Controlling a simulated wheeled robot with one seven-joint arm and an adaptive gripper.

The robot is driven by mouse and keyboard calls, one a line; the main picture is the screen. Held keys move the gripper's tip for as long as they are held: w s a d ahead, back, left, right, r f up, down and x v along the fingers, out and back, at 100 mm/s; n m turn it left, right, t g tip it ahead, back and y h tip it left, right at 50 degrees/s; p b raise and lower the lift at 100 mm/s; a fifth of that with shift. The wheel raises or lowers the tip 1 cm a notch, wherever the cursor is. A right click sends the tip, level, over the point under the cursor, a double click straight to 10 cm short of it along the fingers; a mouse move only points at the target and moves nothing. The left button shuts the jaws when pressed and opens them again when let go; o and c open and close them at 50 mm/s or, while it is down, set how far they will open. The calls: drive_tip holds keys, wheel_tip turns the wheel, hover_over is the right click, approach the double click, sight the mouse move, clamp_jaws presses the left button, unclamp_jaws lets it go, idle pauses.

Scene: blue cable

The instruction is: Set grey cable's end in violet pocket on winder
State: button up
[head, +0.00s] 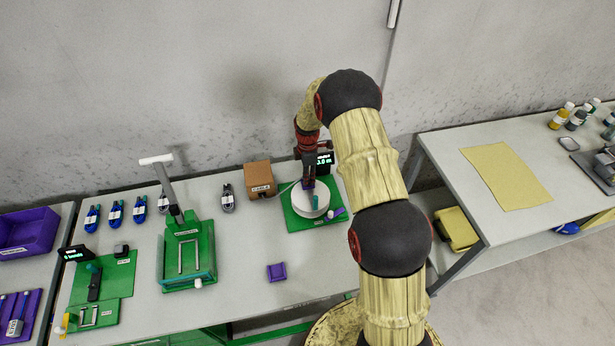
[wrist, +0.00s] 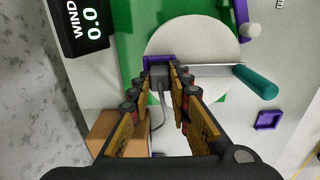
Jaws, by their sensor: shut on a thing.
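The winder has a white disc (head: 325,205) on a green base (head: 300,223); the disc fills the upper middle of the wrist view (wrist: 195,40). The violet pocket (wrist: 158,60) sits on the disc, just beyond my fingertips. My gripper (wrist: 163,76) is shut on the grey cable's end (wrist: 158,80), which lies at the pocket's near side. I cannot tell whether the end is seated inside it. The grey cable (wrist: 161,112) trails back toward the brown box (wrist: 108,128). In the head view my gripper (head: 309,168) is above the disc and partly hides the pocket.
A teal crank handle (wrist: 255,82) and a violet lever (wrist: 240,14) are at the winder. The display (wrist: 88,25) reads 0.0. The brown box (head: 259,179) stands left of the winder. A small violet tray (head: 277,271) lies in front, with bare table around it.

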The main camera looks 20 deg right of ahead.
drive_tip(key=shift+f, duration=0.4)
idle(0.3)
drive_tip(key=o, duration=1)
drive_tip(key=shift+c, duration=0.2)
drive_tip(key=shift+r, duration=0.1)
drive_tip(key=shift+r+p, duration=1.7)
drive_tip(key=shift+r, duration=2.25)
